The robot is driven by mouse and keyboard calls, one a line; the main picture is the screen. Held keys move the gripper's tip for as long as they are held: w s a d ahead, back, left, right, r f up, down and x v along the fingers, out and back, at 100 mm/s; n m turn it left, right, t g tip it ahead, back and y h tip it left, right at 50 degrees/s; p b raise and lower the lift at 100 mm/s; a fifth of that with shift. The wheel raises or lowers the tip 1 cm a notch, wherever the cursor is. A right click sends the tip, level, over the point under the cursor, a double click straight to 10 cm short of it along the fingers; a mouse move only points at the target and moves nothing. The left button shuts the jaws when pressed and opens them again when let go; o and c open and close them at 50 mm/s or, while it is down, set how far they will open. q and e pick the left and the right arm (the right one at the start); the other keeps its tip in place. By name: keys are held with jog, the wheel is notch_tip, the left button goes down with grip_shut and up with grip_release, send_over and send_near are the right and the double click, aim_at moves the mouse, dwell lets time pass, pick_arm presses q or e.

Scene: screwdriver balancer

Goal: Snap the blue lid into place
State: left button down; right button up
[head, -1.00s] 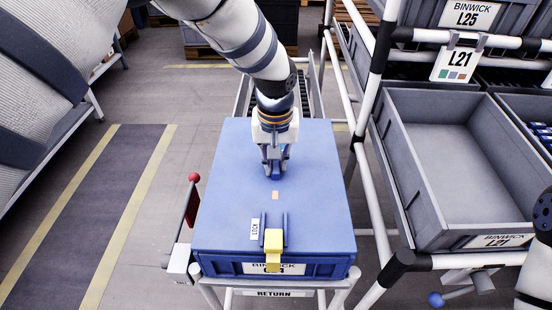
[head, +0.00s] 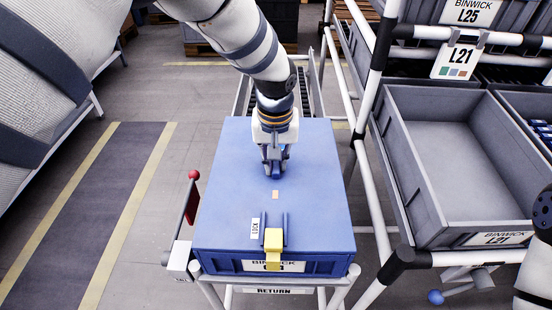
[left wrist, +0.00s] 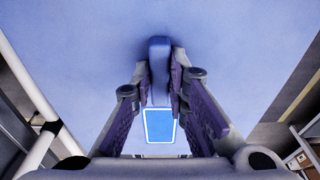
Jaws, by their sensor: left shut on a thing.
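The blue lid (head: 235,165) lies flat on the blue crate (head: 215,265) and covers its top. My left gripper (head: 274,172) is upright over the middle of the lid. It is shut on the lid's raised blue handle (left wrist: 160,55), which shows between the fingers in the left wrist view. At the lid's front edge a yellow latch (head: 274,242) sits between two blue ribs and hangs over the crate's front label. A white LOCK label (head: 255,229) is beside it. My right gripper is out of view; only part of that arm shows at the right edge.
The crate rests on a white tube stand marked RETURN (head: 272,290). A red-knobbed lever (head: 192,205) stands close at its left. A rack with an empty grey bin (head: 450,165) is at the right. Open floor (head: 145,190) lies to the left.

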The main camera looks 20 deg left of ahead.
pick_arm(q)
jog(key=shift+f, duration=0.25)
dwell(0.5)
jog(key=c, duration=1.5)
grip_release()
jog(key=r, duration=0.4)
jog(key=s+r, duration=0.1)
jog(key=r, duration=0.7)
jog(key=shift+s+d, duration=0.2)
jog(key=shift+s, duration=0.15)
